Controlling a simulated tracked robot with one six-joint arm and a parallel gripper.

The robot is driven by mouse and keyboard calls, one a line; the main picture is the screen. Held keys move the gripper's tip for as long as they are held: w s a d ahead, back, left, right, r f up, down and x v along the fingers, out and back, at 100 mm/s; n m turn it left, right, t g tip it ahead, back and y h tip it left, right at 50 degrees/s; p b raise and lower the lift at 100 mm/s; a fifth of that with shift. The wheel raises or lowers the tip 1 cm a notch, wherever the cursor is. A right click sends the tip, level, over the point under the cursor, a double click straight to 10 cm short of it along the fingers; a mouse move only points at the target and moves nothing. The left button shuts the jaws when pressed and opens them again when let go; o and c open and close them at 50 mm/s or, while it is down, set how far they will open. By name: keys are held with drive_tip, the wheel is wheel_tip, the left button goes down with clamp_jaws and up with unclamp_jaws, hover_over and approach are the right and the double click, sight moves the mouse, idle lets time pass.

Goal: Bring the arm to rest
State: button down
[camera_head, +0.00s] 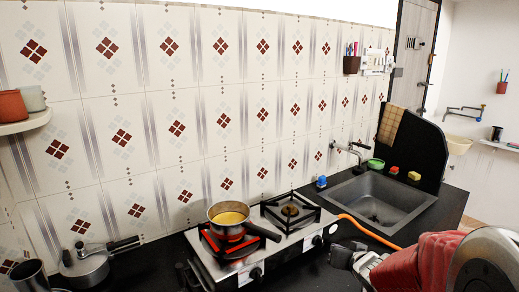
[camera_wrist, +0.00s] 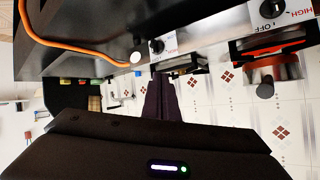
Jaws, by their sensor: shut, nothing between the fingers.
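My gripper (camera_head: 343,257) is at the lower right of the head view, at the end of my red arm, in front of the stove's right end and the counter edge. In the wrist view, which is upside down, the dark fingers of my gripper (camera_wrist: 162,92) are together with nothing between them. The stove (camera_head: 250,255) stands on the black counter to the left of my gripper. Its front knobs also show in the wrist view (camera_wrist: 157,46).
A pan (camera_head: 230,216) with yellow contents sits on the left burner, which glows red. An orange hose (camera_head: 370,232) runs from the stove along the counter near my gripper. A sink (camera_head: 375,200) lies behind. A pressure cooker (camera_head: 84,268) stands at left.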

drive_tip(key=s+r+g+h, duration=0.3)
drive_tip(key=s+r, duration=0.4)
drive_tip(key=s, duration=0.6)
drive_tip(key=s+a+n+g+y, duration=0.1)
drive_tip(key=s+a, duration=0.2)
drive_tip(key=s, duration=0.6)
drive_tip(key=s+a+n+g+y, duration=0.1)
drive_tip(key=s+a, duration=0.3)
drive_tip(key=s, duration=0.5)
drive_tip(key=shift+s+a+r+g, duration=0.2)
drive_tip(key=shift+s+r+g, duration=0.05)
drive_tip(key=shift+g, duration=0.55)
